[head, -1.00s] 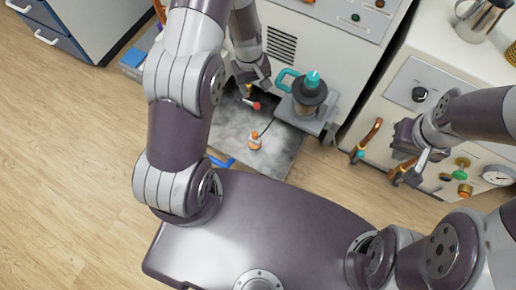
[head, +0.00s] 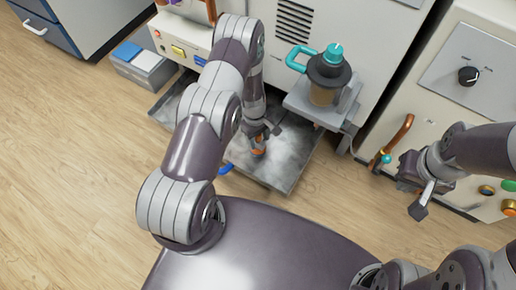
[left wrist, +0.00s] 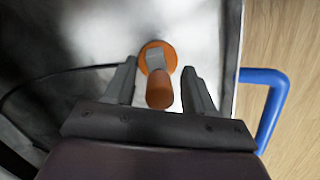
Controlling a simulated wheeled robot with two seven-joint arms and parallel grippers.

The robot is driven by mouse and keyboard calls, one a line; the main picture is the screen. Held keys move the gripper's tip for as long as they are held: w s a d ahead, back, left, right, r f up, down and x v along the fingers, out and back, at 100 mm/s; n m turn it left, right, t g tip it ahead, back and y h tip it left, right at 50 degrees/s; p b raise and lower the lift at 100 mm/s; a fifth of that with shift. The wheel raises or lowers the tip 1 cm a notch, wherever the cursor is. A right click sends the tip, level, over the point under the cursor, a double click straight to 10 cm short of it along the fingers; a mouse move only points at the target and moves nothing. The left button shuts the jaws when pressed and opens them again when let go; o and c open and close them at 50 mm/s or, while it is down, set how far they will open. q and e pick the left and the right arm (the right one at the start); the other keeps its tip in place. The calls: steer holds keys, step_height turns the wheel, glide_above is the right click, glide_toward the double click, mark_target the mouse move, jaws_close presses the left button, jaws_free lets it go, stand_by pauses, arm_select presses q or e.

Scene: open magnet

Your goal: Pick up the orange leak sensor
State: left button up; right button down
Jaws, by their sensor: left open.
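The orange leak sensor (head: 258,152) sits on the grey metal tray (head: 290,177) on the floor, partly hidden by my left gripper (head: 262,135). In the left wrist view, the sensor (left wrist: 159,94) has a round orange base, a grey block and an orange-brown upright part. My left gripper (left wrist: 159,78) is open there, with one finger on each side of the sensor and visible gaps between. My right gripper (head: 420,196) hangs at the right, away from the sensor; its jaw opening is unclear.
A blue handle (left wrist: 268,105) stands at the tray's edge. A teal-lidded jug (head: 328,75) stands on a grey shelf (head: 342,105) above the tray's right side. Cabinets border the tray at the back and right. A dark cable (left wrist: 30,75) runs across the tray.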

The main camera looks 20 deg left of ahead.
arm_select(q)
steer(key=shift+r, duration=0.15)
jaws_close()
